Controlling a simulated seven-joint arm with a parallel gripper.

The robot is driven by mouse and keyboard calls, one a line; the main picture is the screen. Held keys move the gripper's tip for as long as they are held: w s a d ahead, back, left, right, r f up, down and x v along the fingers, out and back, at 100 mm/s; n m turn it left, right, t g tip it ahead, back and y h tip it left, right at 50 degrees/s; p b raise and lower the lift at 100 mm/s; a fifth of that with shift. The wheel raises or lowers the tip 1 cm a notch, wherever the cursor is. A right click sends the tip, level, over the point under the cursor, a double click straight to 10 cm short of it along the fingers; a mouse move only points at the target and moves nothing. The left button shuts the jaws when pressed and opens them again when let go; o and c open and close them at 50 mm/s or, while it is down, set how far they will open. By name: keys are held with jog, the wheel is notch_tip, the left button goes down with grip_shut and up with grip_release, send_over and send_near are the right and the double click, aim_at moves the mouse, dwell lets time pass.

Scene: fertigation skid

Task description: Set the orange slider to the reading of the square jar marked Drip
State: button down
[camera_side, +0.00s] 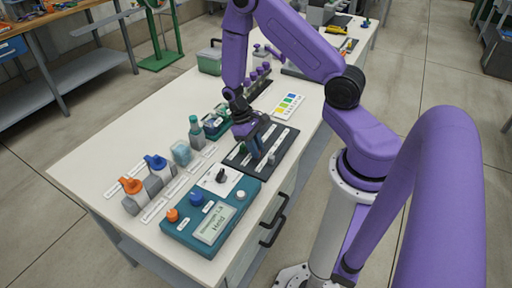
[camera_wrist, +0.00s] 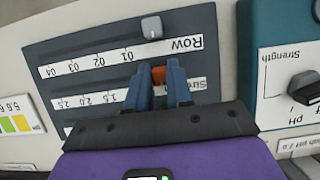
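The orange slider (camera_wrist: 158,75) shows between my fingertips in the wrist view, on the dark slider panel (camera_wrist: 85,35). My gripper (camera_wrist: 158,82) has a finger on each side of it, apparently touching. A scale strip (camera_wrist: 95,100) beside it shows 1.5, 2.0 and 2.5, upside down; its lower end is hidden by my fingers. In the side view my gripper (camera_side: 262,150) is down at the panel (camera_side: 282,157) and hides the slider. A squarish pale blue jar (camera_side: 181,152) stands left of the panel; its marking and reading are too small to read.
A grey slider (camera_wrist: 152,27) sits on the Row track near 01. A teal control box (camera_side: 188,234) with knobs and a display stands close by. Orange-capped (camera_side: 133,190) and blue-capped (camera_side: 157,168) jugs and a green bottle (camera_side: 196,132) stand along the left.

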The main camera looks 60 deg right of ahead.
aim_at(272, 144)
jog(key=d, duration=0.8)
jog(key=c, duration=1)
grip_release()
jog(key=shift+r, duration=0.1)
jog(key=v, duration=1.7)
jog(key=shift+w, duration=0.15)
jog(key=shift+r, duration=0.1)
